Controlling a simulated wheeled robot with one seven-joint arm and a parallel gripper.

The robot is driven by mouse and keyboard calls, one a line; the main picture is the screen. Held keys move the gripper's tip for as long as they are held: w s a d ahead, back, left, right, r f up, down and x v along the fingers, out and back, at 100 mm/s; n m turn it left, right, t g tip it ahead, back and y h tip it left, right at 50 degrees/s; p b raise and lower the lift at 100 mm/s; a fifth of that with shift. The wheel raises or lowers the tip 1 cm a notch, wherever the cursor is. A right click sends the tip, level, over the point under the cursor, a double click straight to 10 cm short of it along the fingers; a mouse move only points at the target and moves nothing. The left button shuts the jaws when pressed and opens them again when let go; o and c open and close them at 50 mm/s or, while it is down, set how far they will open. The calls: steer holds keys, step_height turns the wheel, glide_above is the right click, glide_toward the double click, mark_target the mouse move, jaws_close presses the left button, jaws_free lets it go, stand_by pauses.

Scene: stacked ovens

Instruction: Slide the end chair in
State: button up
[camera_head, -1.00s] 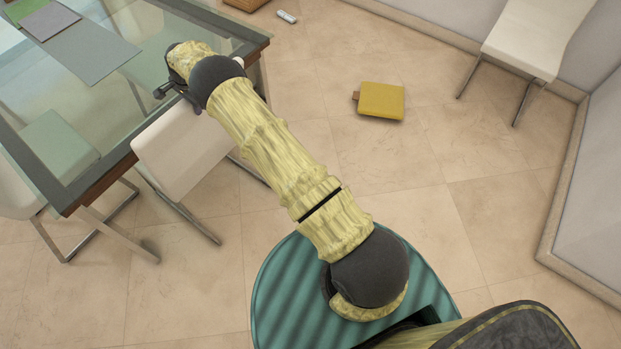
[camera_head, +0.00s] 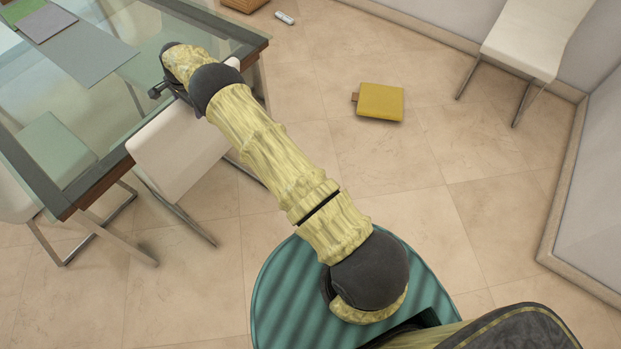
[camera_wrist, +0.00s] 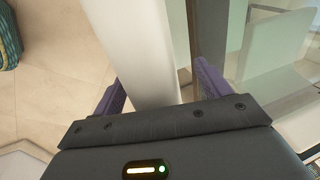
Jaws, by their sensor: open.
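The white end chair (camera_head: 178,152) stands at the end of the glass-topped table (camera_head: 105,178), with part of it at the table's edge. My gripper (camera_head: 166,92) is at the chair's upper edge, partly hidden by my arm in the head view. In the wrist view, my gripper (camera_wrist: 158,80) is open, with its purple fingers on either side of the pale upright chair back (camera_wrist: 142,45). I cannot tell whether either finger touches it. The table's edge and glass (camera_wrist: 285,60) lie to the right there.
A yellow cushion-like object (camera_head: 380,101) lies on the tiled floor. Another white chair (camera_head: 525,40) stands by the wall at the upper right. A further white chair (camera_head: 15,195) is at the table's left side. The floor between is clear.

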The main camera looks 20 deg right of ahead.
steer(key=shift+s+a+r, duration=0.1)
steer(key=shift+a, duration=0.15)
steer(key=shift+s+r, duration=0.1)
steer(key=shift+r, duration=0.3)
steer(key=shift+d+r+p, duration=0.25)
steer(key=shift+r+p, duration=0.2)
steer(key=shift+r, duration=0.15)
steer(key=shift+d+r+p, duration=0.2)
steer(key=shift+r+p, duration=0.25)
steer(key=shift+r, duration=0.15)
steer(key=shift+a+r+p, duration=0.2)
steer(key=shift+r+p, duration=0.5)
steer(key=shift+r, duration=0.55)
steer(key=shift+a+r+p, duration=0.1)
steer(key=shift+r+p, duration=1.1)
steer(key=shift+r, duration=0.8)
steer(key=shift+w+p+v, duration=0.15)
steer(key=shift+p+v, duration=0.4)
steer(key=shift+v, duration=0.25)
steer(key=shift+w+p+v, duration=0.2)
steer(key=shift+p+v, duration=0.3)
steer(key=shift+v, duration=0.3)
steer(key=shift+a, duration=0.1)
steer(key=shift+r, duration=0.1)
